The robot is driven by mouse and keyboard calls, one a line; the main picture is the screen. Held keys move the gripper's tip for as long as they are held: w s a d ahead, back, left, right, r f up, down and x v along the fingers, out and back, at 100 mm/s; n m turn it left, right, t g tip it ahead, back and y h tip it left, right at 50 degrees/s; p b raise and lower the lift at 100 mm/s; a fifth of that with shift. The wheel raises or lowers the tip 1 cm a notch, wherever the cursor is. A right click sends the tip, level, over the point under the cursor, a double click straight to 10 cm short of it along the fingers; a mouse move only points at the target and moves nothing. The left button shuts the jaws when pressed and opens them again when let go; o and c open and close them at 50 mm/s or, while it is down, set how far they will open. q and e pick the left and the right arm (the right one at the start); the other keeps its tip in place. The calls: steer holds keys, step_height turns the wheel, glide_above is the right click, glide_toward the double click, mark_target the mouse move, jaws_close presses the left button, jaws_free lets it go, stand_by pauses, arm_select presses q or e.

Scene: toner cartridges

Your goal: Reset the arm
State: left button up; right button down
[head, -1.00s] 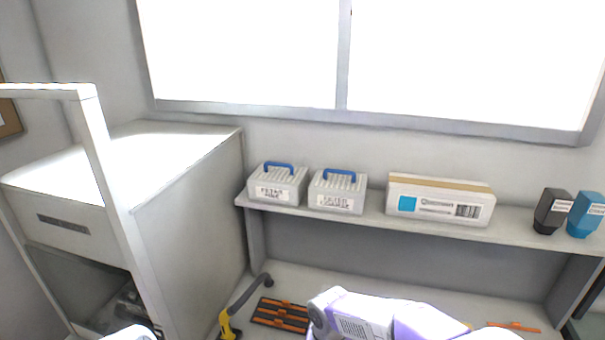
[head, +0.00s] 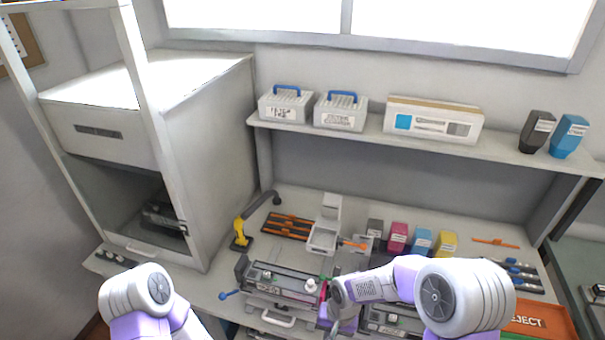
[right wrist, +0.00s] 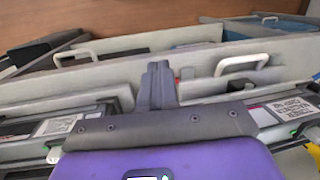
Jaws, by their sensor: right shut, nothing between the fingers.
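My right arm reaches over the workbench in the head view, with its gripper (head: 330,328) low at the bottom edge, beside a grey toner cartridge (head: 275,282) lying on the bench. In the right wrist view my right gripper (right wrist: 158,85) has its dark fingers together with nothing between them, and grey labelled cartridge parts show on both sides below. Of my left arm only a white and purple link shows at the bottom left of the head view; its gripper is out of view.
A shelf (head: 365,133) holds two blue-handled filter boxes, a carton and toner bottles. On the bench stand several coloured bottles (head: 397,238), a yellow-handled tool (head: 242,232) and an orange reject bin (head: 535,320). A grey cabinet (head: 205,150) stands at left.

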steer(key=s+d+f+y+b, duration=0.1)
steer(key=s+f+b, duration=0.2)
steer(key=s+f, duration=0.3)
steer(key=s+d+f+t+y+b, duration=0.1)
steer(key=s+f+b, duration=0.2)
steer(key=s+f, duration=0.4)
step_height(320, 180, down, 8)
steer(key=shift+s+d+f, duration=0.1)
steer(key=shift+s+d, duration=0.15)
steer(key=shift+d, duration=0.1)
